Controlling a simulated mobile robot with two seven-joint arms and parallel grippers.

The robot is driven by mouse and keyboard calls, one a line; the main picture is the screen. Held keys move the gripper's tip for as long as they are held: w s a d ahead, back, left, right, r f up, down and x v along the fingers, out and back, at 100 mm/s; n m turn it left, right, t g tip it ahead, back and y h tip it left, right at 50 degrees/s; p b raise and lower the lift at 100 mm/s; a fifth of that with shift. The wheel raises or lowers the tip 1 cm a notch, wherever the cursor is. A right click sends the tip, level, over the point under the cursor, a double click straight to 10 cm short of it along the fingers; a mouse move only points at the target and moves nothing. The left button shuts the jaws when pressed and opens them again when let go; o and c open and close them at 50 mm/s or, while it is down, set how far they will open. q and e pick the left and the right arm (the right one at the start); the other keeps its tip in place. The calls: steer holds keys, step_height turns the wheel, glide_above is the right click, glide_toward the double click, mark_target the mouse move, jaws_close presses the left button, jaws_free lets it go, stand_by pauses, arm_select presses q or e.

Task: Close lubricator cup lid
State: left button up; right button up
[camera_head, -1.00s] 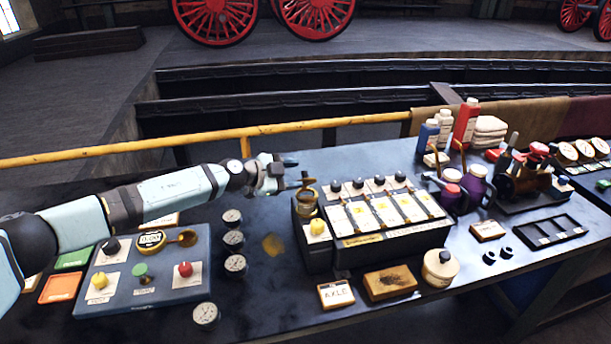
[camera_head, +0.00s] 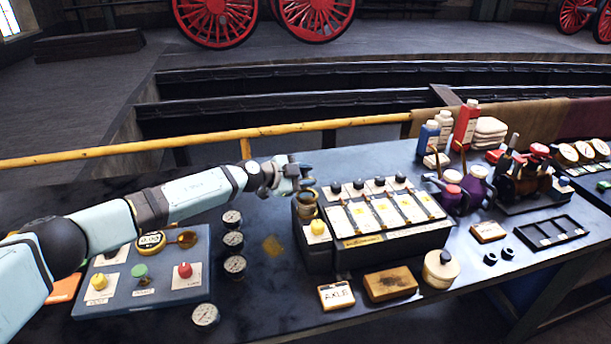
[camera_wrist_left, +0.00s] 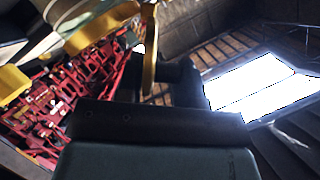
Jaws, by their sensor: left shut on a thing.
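The brass lubricator cup (camera_head: 307,209) stands at the left end of the black lubricator box (camera_head: 385,247), behind a yellow knob. My left gripper (camera_head: 304,186) is right at the top of the cup and covers most of the lid in the head view. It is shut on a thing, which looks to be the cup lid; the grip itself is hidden. In the left wrist view a brass curved piece, likely the lid (camera_wrist_left: 149,45), rises beside the dark finger (camera_wrist_left: 180,85). The lid's exact angle cannot be told. My right gripper is not in view.
Black knobs (camera_head: 380,182) line the back of the box. Gauges (camera_head: 233,240) and a blue control panel (camera_head: 200,268) lie to the left, under my arm. A yellow rail (camera_head: 290,129) runs behind the table. Small boxes (camera_head: 390,286) stand in front.

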arm_select(q)
steer(key=shift+s+r+t+p, duration=0.1)
steer(key=shift+r+t+p, duration=0.05)
steer(key=shift+t+p, duration=0.15)
stand_by(0.4)
steer(key=shift+s+m+p, duration=0.2)
steer(key=shift+m+p, duration=0.1)
steer(key=shift+m, duration=0.2)
steer(key=shift+s+d+f+m+t, duration=0.1)
steer(key=shift+s+f+m+t, duration=0.05)
steer(key=shift+f+m+t, duration=0.2)
steer(key=shift+s+d+f+m+t, duration=0.15)
steer(key=shift+s+m+t, duration=0.1)
steer(key=shift+m, duration=0.2)
steer(key=shift+s+f+m+t+b, duration=0.2)
steer(key=shift+f+m+t+b, duration=0.15)
steer(key=shift+m, duration=0.15)
steer(key=shift+s+d+f+m+t+h+b, duration=0.15)
steer(key=shift+s+m+t+h+b, duration=0.2)
steer(key=shift+m+b, duration=0.5)
